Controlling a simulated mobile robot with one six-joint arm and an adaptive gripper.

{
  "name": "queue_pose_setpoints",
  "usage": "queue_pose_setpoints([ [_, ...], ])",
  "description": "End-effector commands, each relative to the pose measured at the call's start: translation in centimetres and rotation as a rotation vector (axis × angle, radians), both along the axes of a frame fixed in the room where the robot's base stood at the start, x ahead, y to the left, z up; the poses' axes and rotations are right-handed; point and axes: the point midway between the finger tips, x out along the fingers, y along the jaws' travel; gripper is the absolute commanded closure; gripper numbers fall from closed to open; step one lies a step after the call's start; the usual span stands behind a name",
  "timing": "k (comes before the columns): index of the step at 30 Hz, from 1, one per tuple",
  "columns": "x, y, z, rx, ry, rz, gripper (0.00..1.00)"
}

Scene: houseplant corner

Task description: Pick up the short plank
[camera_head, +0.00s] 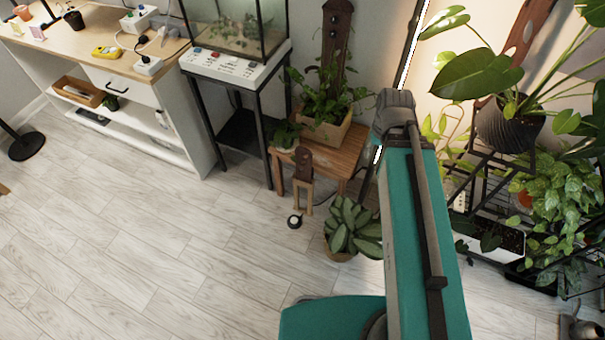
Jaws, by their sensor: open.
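A short dark-brown plank (303,163) with a small hole near its top stands upright at the front of the small wooden stool (345,158). A pale wooden piece (297,193) shows directly below it; I cannot tell whether it holds the plank. A taller dark plank (337,35) rises behind, by the planter on the stool. My teal arm reaches up the picture to the right of the short plank, apart from it in the picture. My gripper is not visible.
A potted plant (352,228) stands on the floor right of the short plank. A leafy planter (325,128) sits on the stool. A terrarium (238,30) on a black stand is to the left. A plant rack (490,170) fills the right. The floor at left front is clear.

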Motion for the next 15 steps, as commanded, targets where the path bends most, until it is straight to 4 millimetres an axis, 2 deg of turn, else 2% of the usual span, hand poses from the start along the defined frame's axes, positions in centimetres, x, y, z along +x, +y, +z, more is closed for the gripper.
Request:
queue_pose_setpoints([
  [1, 0.3, 0.2, -1.2, 0.014, -0.003, 0.013, 0.49],
  [5, 1.0, 0.5, -3.3, 0.062, -0.015, 0.057, 0.49],
  [15, 3.5, 2.9, -9.3, 0.223, -0.078, 0.22, 0.49],
])
